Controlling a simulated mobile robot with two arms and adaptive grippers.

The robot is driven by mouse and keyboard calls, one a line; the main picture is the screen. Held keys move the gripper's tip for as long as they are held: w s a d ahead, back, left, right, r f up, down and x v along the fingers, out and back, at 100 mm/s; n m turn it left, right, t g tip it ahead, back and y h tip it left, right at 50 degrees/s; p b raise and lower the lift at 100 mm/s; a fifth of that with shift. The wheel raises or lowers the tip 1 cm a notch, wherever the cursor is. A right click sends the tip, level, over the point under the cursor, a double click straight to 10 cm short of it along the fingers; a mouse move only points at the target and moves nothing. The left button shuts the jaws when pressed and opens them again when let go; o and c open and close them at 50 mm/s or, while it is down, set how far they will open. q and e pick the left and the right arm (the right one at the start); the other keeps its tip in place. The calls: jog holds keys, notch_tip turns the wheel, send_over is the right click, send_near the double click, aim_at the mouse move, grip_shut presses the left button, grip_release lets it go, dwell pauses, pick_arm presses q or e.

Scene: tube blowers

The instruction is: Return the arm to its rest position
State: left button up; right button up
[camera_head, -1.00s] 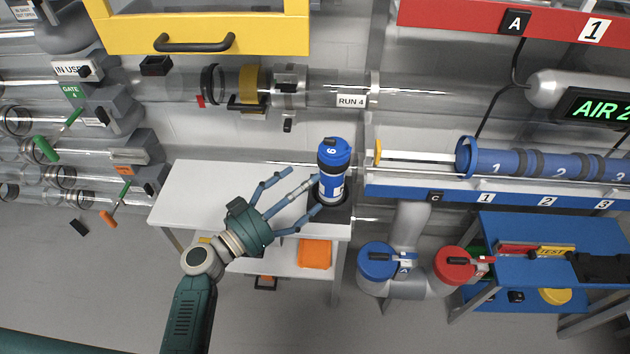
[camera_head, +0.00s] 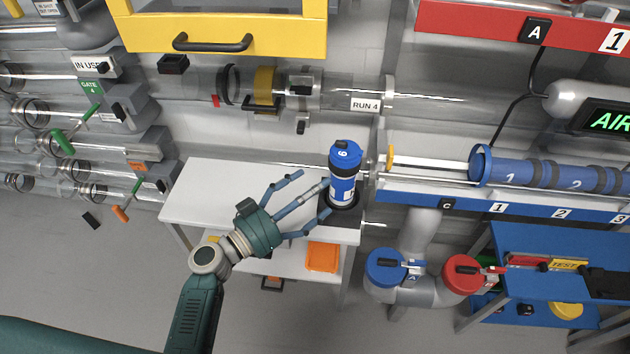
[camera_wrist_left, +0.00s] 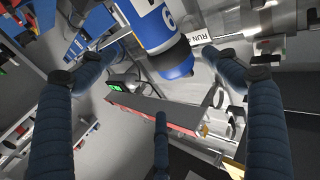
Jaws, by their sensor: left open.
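My left gripper (camera_head: 304,200) is open beside a blue and white canister (camera_head: 343,172) marked 6. The canister stands upright in a black holder (camera_head: 347,205) on the right end of the white table (camera_head: 200,197). In the head view the spread fingers are to the canister's left; whether any touch it I cannot tell. In the left wrist view the canister (camera_wrist_left: 158,32) shows at the top, beyond the open fingers (camera_wrist_left: 160,110). My right gripper is not in view.
Clear tubes marked RUN 4 (camera_head: 365,105) run behind the table, under a yellow cabinet (camera_head: 220,30). A blue rack (camera_head: 460,197) holds a blue canister (camera_head: 540,170) to the right. Blue (camera_head: 385,267) and red (camera_head: 463,273) valves sit below it. The table's left part is bare.

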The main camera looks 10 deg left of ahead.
pick_arm(q)
jog(key=s+d+f+g+y, duration=0.15)
jog(key=s+f+g, duration=0.3)
jog(key=s, duration=0.45)
jog(key=s+f+g+y, duration=0.35)
jog(key=s+f, duration=0.25)
jog(key=s, duration=0.2)
jog(key=s+a+f+n+g+y, duration=0.1)
jog(key=s+a+n+y, duration=0.3)
jog(key=a, duration=0.4)
jog(key=s+a+n+g+y, duration=0.1)
jog(key=s+a+n+y, duration=0.2)
jog(key=s+a, duration=0.35)
notch_tip(320, 180, down, 26)
jog(key=s+g, duration=0.1)
jog(key=g, duration=0.1)
jog(key=s+a+f, duration=0.1)
jog(key=s+f, duration=0.7)
jog(key=s, duration=0.1)
jog(key=s+a+f+m, duration=0.1)
jog(key=s+a+f, duration=0.1)
jog(key=s+f, duration=0.5)
jog(key=shift+s+a+f+g+p, duration=0.3)
jog(key=shift+s+f+g+p, duration=0.1)
jog(key=shift+s, duration=0.45)
